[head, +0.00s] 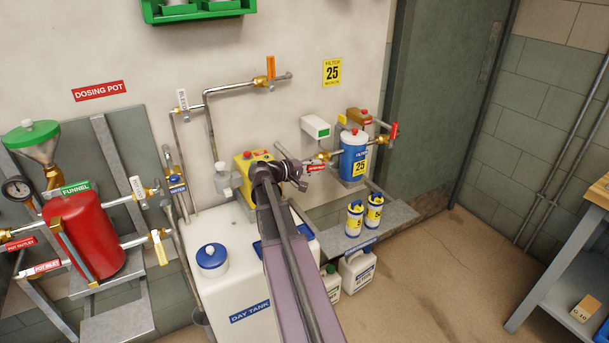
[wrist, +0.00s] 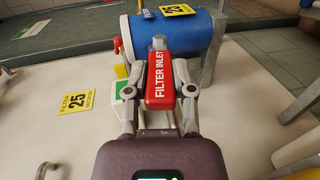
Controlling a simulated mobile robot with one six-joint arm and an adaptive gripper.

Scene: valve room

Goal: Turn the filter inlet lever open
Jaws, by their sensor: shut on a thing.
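The red filter inlet lever (wrist: 161,80), with white FILTER INLET lettering, lies between the two fingers of my gripper (wrist: 160,92) in the wrist view. The fingers are shut on its sides. Its far end meets a grey metal valve part (wrist: 158,43) in front of the blue filter housing (wrist: 185,37). In the head view my gripper (head: 293,177) is just left of the housing (head: 354,157), and a small red piece of the lever (head: 316,168) shows beyond it. The pipe under the lever is mostly hidden.
Another red lever (head: 394,131) is on the housing's right side. A white box with a green panel (head: 317,127) is on the wall above. The white day tank (head: 228,291) is below my arm.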

